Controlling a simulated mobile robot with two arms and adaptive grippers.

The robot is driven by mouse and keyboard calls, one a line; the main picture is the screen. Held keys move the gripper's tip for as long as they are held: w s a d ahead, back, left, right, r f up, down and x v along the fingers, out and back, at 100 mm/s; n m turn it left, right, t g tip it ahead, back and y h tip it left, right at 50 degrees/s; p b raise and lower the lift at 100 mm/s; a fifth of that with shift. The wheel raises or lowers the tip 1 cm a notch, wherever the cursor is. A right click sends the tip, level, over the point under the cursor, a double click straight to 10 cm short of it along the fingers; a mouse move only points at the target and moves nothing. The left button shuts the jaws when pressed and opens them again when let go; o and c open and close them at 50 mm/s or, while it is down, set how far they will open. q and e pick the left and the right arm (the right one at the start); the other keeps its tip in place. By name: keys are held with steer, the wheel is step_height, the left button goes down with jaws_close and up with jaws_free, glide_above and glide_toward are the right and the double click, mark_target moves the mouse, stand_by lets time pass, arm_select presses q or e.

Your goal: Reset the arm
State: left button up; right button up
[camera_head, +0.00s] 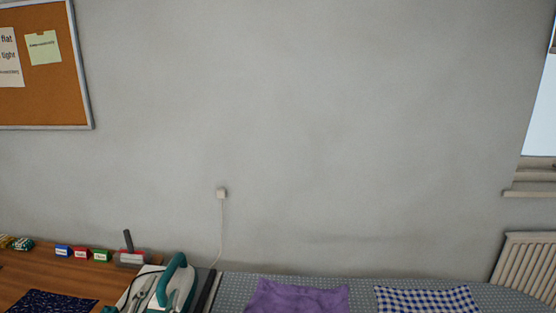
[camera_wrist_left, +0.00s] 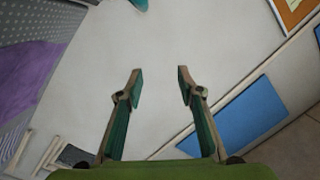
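My left gripper (camera_wrist_left: 158,82) shows in the left wrist view with its two fingers apart. Nothing is between the fingers, and a pale surface lies beyond them. Neither gripper shows in the head view. My right gripper is not in either view.
In the head view, a wooden table (camera_head: 40,268) with small coloured labelled blocks stands at lower left. An iron (camera_head: 172,283) stands beside a grey dotted surface (camera_head: 362,290) bearing a purple cloth (camera_head: 298,297) and a checked cloth (camera_head: 428,300). A radiator (camera_head: 527,262) is at right.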

arm_select(q)
steer(key=s+f+n+g+y, duration=0.1)
steer(key=s+f+n+g, duration=0.55)
steer(key=s+f, duration=0.75)
steer(key=s+d+f+g+h, duration=0.1)
steer(key=s+d+f+g, duration=0.1)
steer(key=s+f+g, duration=0.4)
steer(key=s+d+f+g+h, duration=0.1)
steer(key=s+d+f+g, duration=0.15)
steer(key=s, duration=0.55)
step_height(320, 180, down, 28)
steer(key=s, duration=0.2)
steer(key=s+a+f+g+b, duration=0.1)
steer(key=s+a+f, duration=0.1)
steer(key=s+f, duration=1.5)
steer(key=shift+s+a+m+g+b, duration=0.15)
steer(key=shift+a+m+g+b, duration=0.2)
steer(key=shift+a+m+g, duration=0.1)
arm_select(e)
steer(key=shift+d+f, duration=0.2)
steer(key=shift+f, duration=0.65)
arm_select(q)
steer(key=shift+d, duration=0.1)
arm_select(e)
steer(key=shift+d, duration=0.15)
